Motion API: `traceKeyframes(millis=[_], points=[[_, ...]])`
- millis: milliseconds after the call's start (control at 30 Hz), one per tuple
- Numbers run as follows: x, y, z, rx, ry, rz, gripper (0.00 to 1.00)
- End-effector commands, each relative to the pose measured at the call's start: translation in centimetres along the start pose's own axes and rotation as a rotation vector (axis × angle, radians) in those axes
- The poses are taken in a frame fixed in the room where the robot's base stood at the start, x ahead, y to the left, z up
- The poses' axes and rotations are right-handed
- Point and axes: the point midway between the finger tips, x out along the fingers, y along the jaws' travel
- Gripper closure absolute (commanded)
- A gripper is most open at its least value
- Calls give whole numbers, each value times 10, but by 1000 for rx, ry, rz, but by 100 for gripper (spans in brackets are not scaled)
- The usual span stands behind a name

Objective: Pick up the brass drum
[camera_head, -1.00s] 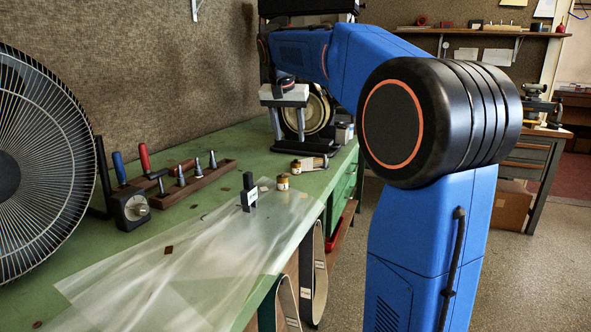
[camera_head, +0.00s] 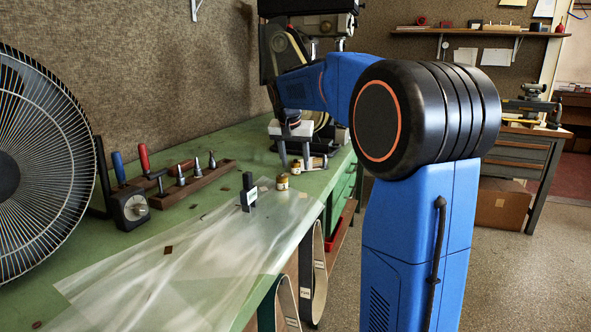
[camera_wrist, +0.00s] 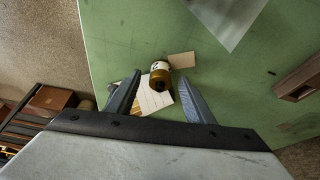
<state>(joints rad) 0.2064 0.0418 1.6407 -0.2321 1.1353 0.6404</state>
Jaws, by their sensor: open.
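A small brass-coloured drum (camera_head: 296,167) with a pale band stands on the green bench, close below my gripper. I take it to be the brass drum. In the wrist view a brass-coloured cylinder with a pale label (camera_wrist: 160,80) shows between the fingertips, probably the same one. My gripper (camera_head: 296,161) points down with its grey fingers apart. In the wrist view my gripper (camera_wrist: 160,75) is open, with a finger on either side of the cylinder; I cannot tell if they touch it. A second similar small cylinder (camera_head: 282,182) stands nearer the camera.
Pale cards (camera_wrist: 155,99) lie beside the cylinder. A clear plastic sheet (camera_head: 185,265) covers the near bench, with a black labelled block (camera_head: 249,192) upright on it. A wooden rack of tools (camera_head: 190,182) and a fan (camera_head: 40,165) stand left. The bench edge is close on the right.

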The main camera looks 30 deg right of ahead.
Motion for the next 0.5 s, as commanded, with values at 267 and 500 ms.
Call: traceKeyframes(millis=[267, 500], points=[[12, 0, 0, 0, 0, 0, 52], [12, 0, 0, 0, 0, 0, 95]])
